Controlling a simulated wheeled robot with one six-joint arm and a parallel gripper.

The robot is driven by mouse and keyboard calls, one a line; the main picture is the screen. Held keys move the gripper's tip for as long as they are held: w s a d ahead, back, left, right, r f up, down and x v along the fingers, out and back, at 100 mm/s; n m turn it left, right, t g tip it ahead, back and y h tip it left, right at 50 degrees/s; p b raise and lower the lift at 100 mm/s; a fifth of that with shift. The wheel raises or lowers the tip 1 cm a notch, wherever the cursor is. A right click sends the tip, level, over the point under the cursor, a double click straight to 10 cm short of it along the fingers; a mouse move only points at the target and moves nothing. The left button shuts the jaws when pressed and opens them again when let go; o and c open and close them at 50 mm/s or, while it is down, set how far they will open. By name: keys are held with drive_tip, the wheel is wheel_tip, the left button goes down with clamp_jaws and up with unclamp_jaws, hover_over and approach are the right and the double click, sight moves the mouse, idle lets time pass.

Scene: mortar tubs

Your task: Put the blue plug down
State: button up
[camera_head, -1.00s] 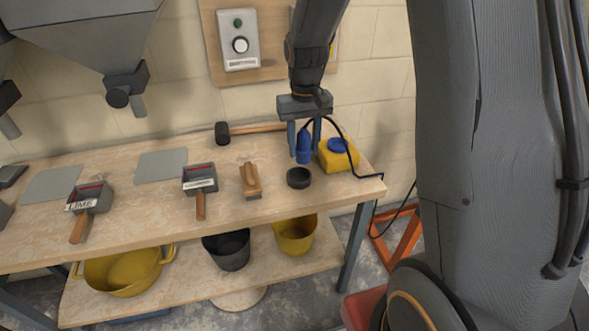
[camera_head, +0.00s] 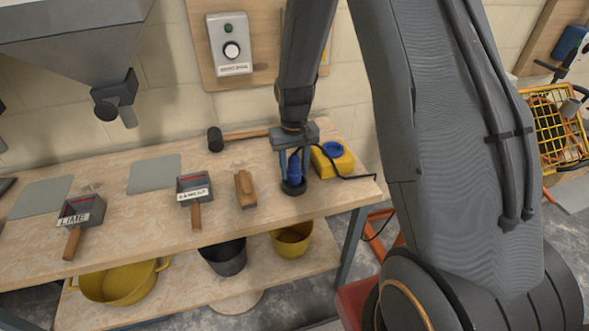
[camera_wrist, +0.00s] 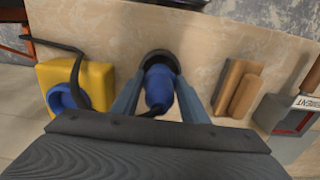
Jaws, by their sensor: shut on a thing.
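The blue plug (camera_head: 294,167) is held upright between the fingers of my gripper (camera_head: 294,176), which is shut on it. Its lower end is at the black round cup (camera_head: 293,188) on the bench; in the head view it appears to be inside the rim, but I cannot tell whether it touches the bottom. In the wrist view the plug (camera_wrist: 159,90) hangs between the two fingers, with the black cup (camera_wrist: 158,59) around or just beyond its far end. A black cable runs from the plug toward the right.
A yellow box with a blue socket (camera_head: 332,158) stands close to the right. A wooden float (camera_head: 245,189) lies left of the cup. Scoops labelled LIME (camera_head: 81,219) and CEMENT (camera_head: 194,194) lie further left. A black-headed mallet (camera_head: 216,139) lies behind. The bench front edge is near.

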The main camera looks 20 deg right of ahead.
drive_tip(key=shift+f, duration=0.55)
drive_tip(key=shift+f, duration=0.6)
drive_tip(key=o, duration=1.1)
drive_tip(key=shift+o, duration=0.2)
